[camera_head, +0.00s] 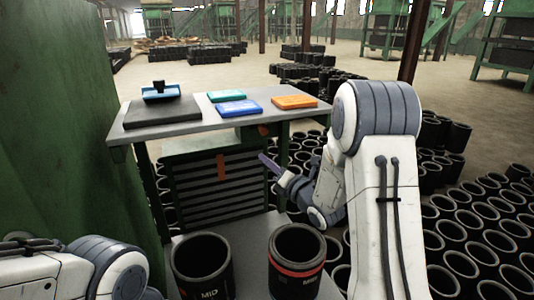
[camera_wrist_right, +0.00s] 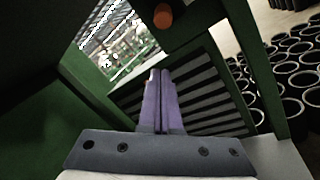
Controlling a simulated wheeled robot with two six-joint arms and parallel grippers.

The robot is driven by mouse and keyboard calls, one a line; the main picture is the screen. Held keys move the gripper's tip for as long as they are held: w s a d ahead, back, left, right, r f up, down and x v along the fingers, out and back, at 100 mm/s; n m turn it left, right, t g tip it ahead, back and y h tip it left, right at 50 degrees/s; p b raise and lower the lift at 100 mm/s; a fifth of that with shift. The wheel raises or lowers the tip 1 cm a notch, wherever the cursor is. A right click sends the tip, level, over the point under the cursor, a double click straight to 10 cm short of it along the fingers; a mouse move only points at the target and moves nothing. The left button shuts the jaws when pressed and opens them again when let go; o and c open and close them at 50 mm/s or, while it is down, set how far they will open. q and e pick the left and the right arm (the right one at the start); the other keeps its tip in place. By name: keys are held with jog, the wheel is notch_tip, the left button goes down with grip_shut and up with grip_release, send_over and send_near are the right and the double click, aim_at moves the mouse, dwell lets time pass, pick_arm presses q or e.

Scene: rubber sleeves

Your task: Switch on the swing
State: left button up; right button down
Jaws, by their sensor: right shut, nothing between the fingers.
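My right gripper (camera_head: 265,160) is shut and empty, in front of the green slatted cabinet (camera_head: 180,150) below the table top. Its purple fingers also show pressed together in the right wrist view (camera_wrist_right: 160,78). A small orange knob (camera_head: 263,130) sits under the table's front edge, a little above the fingertips. A round orange knob on a dark green part shows at the top of the right wrist view (camera_wrist_right: 162,16), apart from the fingers. An orange-red strip (camera_head: 221,167) hangs on the slats to the left. No part is clearly identifiable as a swing. My left gripper is out of view.
The grey table top (camera_head: 190,134) holds a dark plate (camera_head: 163,115) with a blue-and-black tool (camera_head: 161,92), and teal, blue and orange panels. Two black sleeves (camera_head: 202,265) (camera_head: 297,260) stand in front. A green wall (camera_head: 60,120) bounds the left; many black sleeves stand at right.

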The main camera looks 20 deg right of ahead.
aim_at(261, 126)
jog(key=w+r+p, duration=0.3)
jog(key=w+p, duration=0.2)
jog(key=w, duration=0.2)
jog(key=shift+d+r, duration=0.25)
jog(key=shift+d, duration=0.05)
